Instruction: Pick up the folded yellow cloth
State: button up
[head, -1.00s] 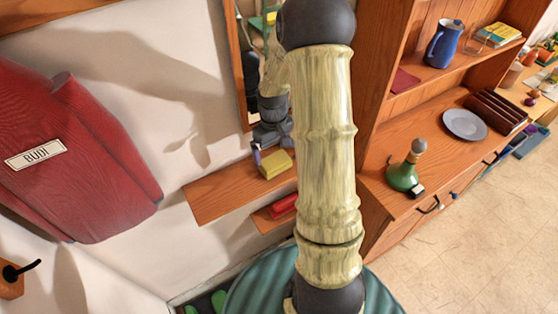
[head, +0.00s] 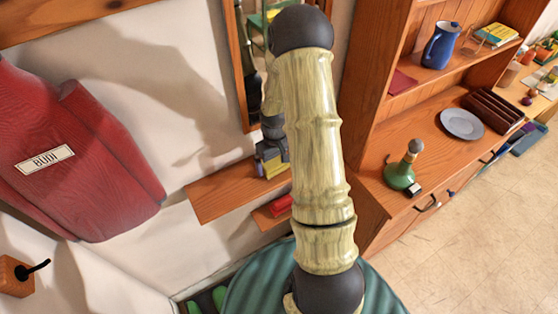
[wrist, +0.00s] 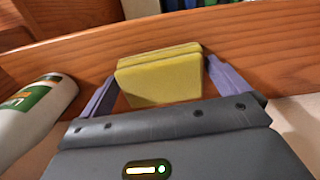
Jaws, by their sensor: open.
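The folded yellow cloth (wrist: 160,78) lies on a wooden wall shelf and shows as a thick, layered block in the wrist view. In the head view the cloth (head: 277,166) is partly hidden by my gripper and arm. My gripper (wrist: 156,82) is open, with one purple finger on each side of the cloth. The right fingertip is close to the cloth's edge, and I cannot tell whether it touches. The left finger also reaches the cloth's side.
The wooden shelf (head: 222,192) has bare room left of the cloth. A red item (head: 281,205) lies on a lower shelf. A white bottle-like object with a green label (wrist: 36,110) shows at left in the wrist view. A cabinet (head: 366,130) stands right of my arm.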

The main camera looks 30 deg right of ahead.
aim_at(276, 162)
jog(key=shift+f, duration=0.15)
jog(key=shift+c, duration=0.4)
jog(key=c, duration=0.6)
notch_tip(276, 162, up, 18)
jog(key=b, duration=0.4)
dwell(0.3)
